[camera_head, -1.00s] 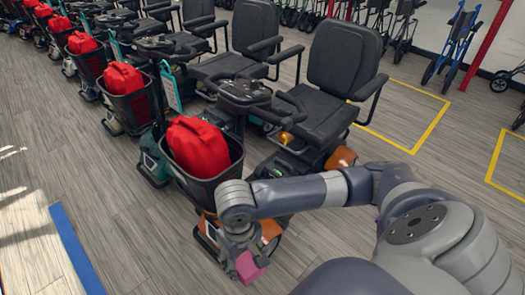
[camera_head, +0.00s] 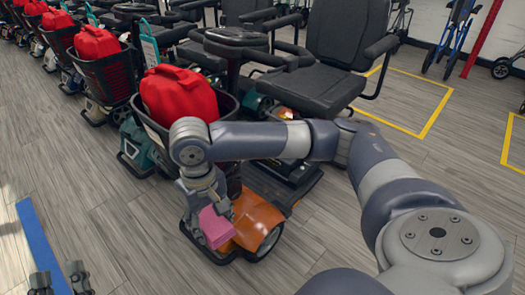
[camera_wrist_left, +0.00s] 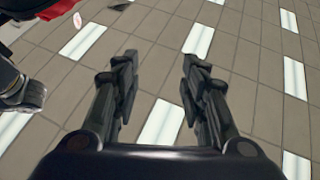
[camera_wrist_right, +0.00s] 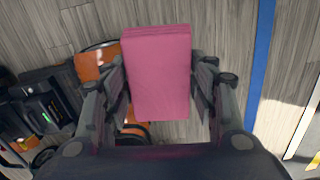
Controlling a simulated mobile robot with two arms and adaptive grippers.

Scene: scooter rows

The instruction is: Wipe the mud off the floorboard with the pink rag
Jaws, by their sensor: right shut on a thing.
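The pink rag (camera_head: 215,228) is a folded block held in my right gripper (camera_head: 208,204), in front of the nearest scooter's orange front cover (camera_head: 258,220). In the right wrist view the rag (camera_wrist_right: 158,75) sits between the two fingers, apart from any surface I can make out. The dark floorboard (camera_head: 285,182) of that scooter lies behind and right of the gripper, partly hidden by my right arm. I cannot make out mud on it. My left gripper (camera_head: 60,280) is open and empty at the bottom left; the left wrist view shows its fingers (camera_wrist_left: 158,88) apart.
A red bag (camera_head: 180,92) sits in the nearest scooter's black basket. A black seat (camera_head: 335,75) rises behind the floorboard. More scooters stand in a row to the upper left. A blue floor stripe (camera_head: 42,250) runs at left; the grey floor (camera_head: 100,225) beside it is clear.

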